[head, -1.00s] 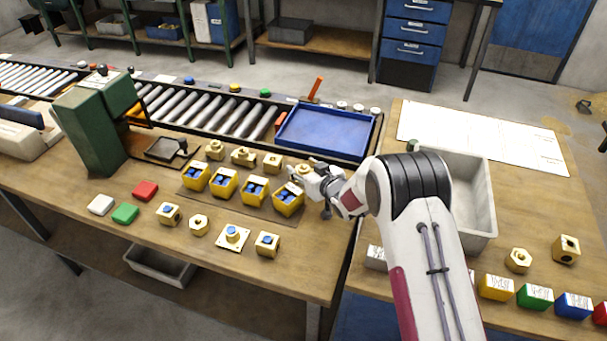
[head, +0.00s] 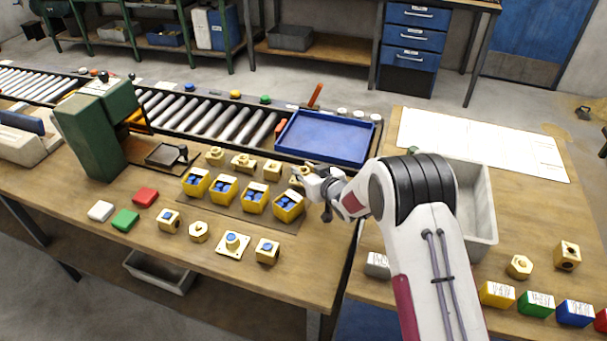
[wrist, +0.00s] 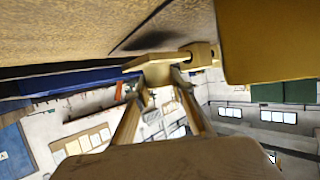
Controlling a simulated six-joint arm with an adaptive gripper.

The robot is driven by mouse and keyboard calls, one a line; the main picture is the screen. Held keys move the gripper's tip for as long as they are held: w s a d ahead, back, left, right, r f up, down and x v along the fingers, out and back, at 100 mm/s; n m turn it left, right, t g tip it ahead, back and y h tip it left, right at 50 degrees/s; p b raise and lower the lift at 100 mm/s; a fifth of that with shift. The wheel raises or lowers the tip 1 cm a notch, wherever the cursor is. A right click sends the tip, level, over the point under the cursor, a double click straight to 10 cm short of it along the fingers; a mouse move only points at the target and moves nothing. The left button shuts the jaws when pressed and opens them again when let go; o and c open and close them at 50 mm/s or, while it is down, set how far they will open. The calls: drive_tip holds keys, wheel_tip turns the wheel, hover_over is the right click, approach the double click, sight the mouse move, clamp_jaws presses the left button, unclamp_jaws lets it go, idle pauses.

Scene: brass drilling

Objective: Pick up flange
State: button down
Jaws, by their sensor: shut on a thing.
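My gripper (head: 303,178) is at the right end of the back row of brass parts, just behind the rightmost yellow bin (head: 289,207). It is shut on a brass piece, which I take to be the flange; in the wrist view the flange (wrist: 152,64) sits between the two fingertips (wrist: 160,82), with a flat-edged plate and a short stub. In the head view the fingers partly hide it. I cannot tell whether it touches the table.
Several yellow bins with blue contents stand in a row, with brass parts (head: 243,164) behind and others (head: 233,243) in front. A blue tray (head: 325,137) lies behind my gripper. A grey bin (head: 482,205) stands right of my arm. A green press (head: 92,135) is at left.

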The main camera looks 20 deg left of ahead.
sight(303, 170)
drive_tip(key=shift+r, duration=4.15)
